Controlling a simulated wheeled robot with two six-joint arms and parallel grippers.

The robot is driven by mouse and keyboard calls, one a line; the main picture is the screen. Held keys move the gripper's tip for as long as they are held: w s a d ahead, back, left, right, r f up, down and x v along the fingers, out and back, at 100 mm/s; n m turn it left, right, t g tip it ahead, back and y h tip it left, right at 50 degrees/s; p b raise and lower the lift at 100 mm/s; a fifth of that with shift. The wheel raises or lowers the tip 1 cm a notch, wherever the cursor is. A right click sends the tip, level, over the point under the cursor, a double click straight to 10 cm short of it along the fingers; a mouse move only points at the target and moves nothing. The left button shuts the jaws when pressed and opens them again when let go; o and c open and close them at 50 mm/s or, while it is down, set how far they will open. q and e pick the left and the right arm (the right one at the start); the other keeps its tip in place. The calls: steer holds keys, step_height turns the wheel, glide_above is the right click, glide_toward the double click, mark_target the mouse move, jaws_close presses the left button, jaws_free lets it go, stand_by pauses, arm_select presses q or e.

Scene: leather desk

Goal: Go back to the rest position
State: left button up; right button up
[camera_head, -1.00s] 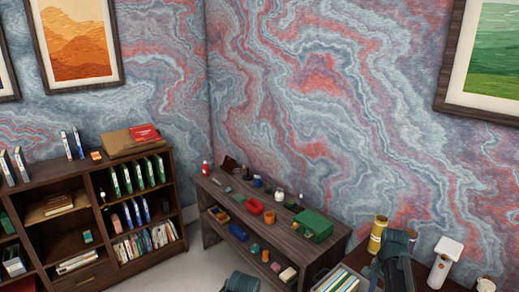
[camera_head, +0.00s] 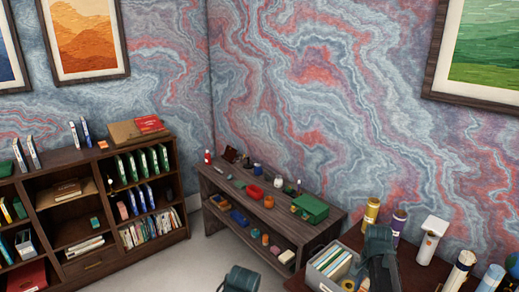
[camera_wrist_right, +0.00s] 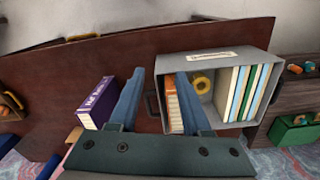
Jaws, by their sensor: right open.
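My right gripper (camera_wrist_right: 158,82) is open in the right wrist view, with its two blue fingers apart and nothing held between them. Beyond the fingertips is the dark red-brown leather desk (camera_wrist_right: 105,58). A grey box of files (camera_wrist_right: 262,62) stands beside the right finger. A purple box (camera_wrist_right: 97,103) is left of the left finger. In the head view, dark parts of my arms show at the bottom edge, but the right fingertips cannot be made out there. My left gripper is not in view.
In the head view, the file box (camera_head: 330,262) and several upright cylinders, one of them gold-coloured (camera_head: 371,211), stand on the desk at lower right. A wooden bench (camera_head: 238,197) with small items and a bookcase (camera_head: 75,217) stand beyond. Grey floor (camera_head: 196,262) lies open at lower middle.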

steer(key=s+a+f+n+b, duration=0.3)
steer(key=s+a+n, duration=0.2)
steer(key=a, duration=0.4)
steer(key=s+a+f+n+b, duration=0.2)
steer(key=s+a+n, duration=0.2)
steer(key=a, duration=0.5)
steer(key=s+a+f+n+h+b, duration=0.1)
steer(key=s+a+f+n+b, duration=0.2)
steer(key=s+a+n, duration=0.2)
steer(key=a+n, duration=0.2)
steer(key=a, duration=0.2)
steer(key=shift+s+f+b, duration=0.3)
